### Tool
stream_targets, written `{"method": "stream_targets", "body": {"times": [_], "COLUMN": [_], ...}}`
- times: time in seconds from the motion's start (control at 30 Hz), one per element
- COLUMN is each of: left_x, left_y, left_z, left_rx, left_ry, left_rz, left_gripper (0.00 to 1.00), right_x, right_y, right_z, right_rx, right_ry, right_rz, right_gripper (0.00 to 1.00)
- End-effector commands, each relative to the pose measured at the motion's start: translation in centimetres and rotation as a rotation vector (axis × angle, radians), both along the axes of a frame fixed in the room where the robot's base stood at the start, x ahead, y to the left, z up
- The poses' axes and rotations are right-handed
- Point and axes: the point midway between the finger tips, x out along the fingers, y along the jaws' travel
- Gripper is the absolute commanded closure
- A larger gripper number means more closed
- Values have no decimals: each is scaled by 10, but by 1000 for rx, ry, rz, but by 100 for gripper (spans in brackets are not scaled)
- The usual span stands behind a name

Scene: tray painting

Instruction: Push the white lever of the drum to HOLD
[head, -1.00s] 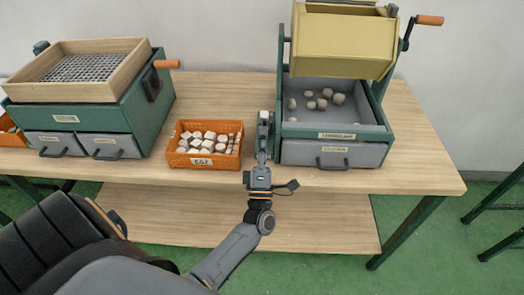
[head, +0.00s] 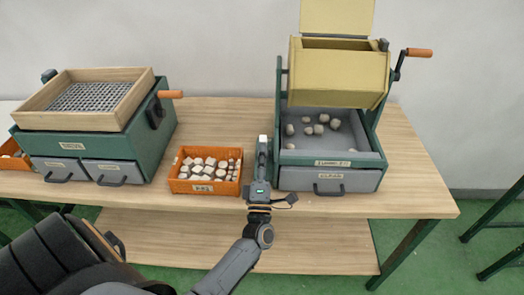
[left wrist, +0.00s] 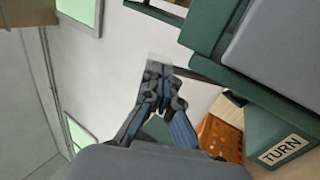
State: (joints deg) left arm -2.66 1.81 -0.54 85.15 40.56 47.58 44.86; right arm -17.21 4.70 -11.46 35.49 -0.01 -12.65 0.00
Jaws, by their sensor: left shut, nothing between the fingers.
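The drum (head: 340,75) is a yellow box with its lid raised, on a green stand (head: 279,125) at the right of the table. My left gripper (head: 262,146) is shut and empty, just left of the stand, its fingers pointing away from me. A small white piece (head: 263,138) shows at its fingertips, perhaps the lever's end. In the left wrist view a pale piece (left wrist: 159,61) shows at the closed fingertips, beside the green stand. I cannot tell whether the fingers touch it. No HOLD mark is readable. My right gripper is not in view.
An orange crate (head: 174,186) of pale pieces stands left of my left gripper. A green sieve box (head: 140,140) with a crank is further left. Pale lumps lie in the grey tray (head: 355,137) under the drum. The table's right end (head: 420,190) is clear.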

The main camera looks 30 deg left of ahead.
Motion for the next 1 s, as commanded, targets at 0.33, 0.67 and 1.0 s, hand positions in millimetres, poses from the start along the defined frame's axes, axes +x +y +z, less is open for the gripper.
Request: {"method": "stream_targets", "body": {"times": [0.33,0.67,1.0], "left_x": [23,57,87], "left_y": [14,35,53], "left_z": [34,44,44], "left_rx": [-139,-156,-228], "left_ry": [212,258,375], "left_rz": [2,1,1], "left_gripper": [100,100,100], "right_x": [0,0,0], "right_y": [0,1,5], "right_z": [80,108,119], "right_rx": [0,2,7], "right_ry": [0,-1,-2], "right_rz": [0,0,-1], "right_gripper": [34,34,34]}}
